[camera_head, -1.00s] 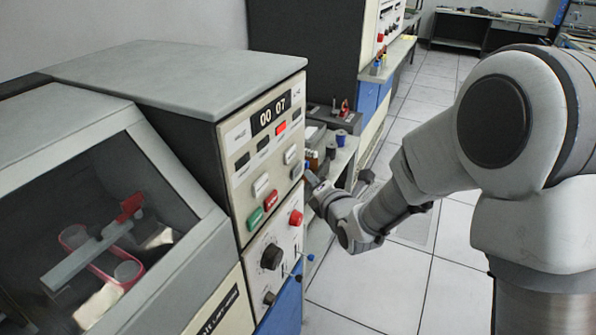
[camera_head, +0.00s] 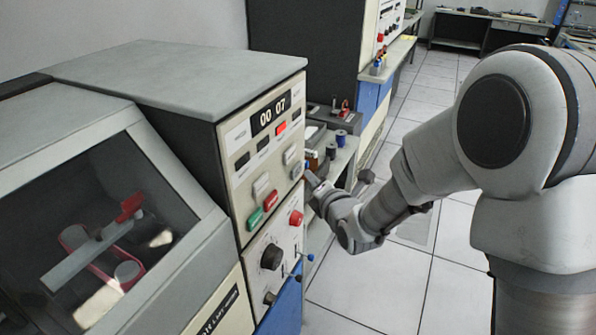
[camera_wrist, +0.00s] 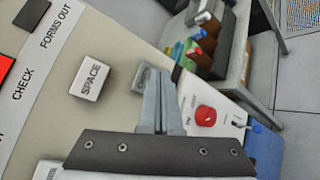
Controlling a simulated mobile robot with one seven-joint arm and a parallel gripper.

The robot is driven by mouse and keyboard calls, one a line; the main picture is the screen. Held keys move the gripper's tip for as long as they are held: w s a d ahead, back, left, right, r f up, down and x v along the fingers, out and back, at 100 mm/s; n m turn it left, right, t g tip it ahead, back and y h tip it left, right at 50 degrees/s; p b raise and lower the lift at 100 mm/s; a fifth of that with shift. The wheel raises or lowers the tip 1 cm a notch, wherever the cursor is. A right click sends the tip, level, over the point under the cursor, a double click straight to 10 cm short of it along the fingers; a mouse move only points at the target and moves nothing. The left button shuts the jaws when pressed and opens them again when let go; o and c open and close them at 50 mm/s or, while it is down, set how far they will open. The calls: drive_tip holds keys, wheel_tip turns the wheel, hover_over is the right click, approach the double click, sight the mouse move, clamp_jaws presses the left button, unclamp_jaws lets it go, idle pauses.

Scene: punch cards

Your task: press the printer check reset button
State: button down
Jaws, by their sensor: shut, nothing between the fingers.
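The printer's control panel (camera_head: 236,160) faces right, with a counter reading 00 07 and a lit red lamp (camera_head: 280,127) beside the CHECK label. My gripper (camera_wrist: 158,74) is shut and empty. Its fingertips lie over a grey button (camera_wrist: 139,78), hiding part of it; any lettering on it is unreadable, and I cannot tell whether they touch. In the head view this grey button (camera_head: 297,171) is right of the white SPACE button (camera_head: 290,154), which also shows in the wrist view (camera_wrist: 91,78). My gripper (camera_head: 308,180) is by the panel's right edge.
A green button (camera_head: 255,219), a red button (camera_head: 271,200), a round red button (camera_head: 296,217) and a black knob (camera_head: 271,257) are lower on the panel. A shelf with small items (camera_wrist: 205,40) stands beyond. Floor to the right is open.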

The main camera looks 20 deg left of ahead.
drive_tip(key=shift+a, duration=0.1)
idle(0.3)
drive_tip(key=shift+a+b, duration=0.35)
drive_tip(key=shift+b, duration=0.35)
drive_tip(key=shift+a+b, duration=0.45)
idle(0.6)
drive_tip(key=shift+d+b, duration=0.5)
drive_tip(key=shift+d, duration=0.35)
drive_tip(key=shift+s+d+b, duration=0.15)
drive_tip(key=shift+d+b, duration=0.3)
drive_tip(key=shift+d, duration=0.85)
drive_tip(key=shift+s+d+b, duration=0.1)
drive_tip(key=shift+d+b, duration=0.35)
drive_tip(key=shift+d, duration=0.8)
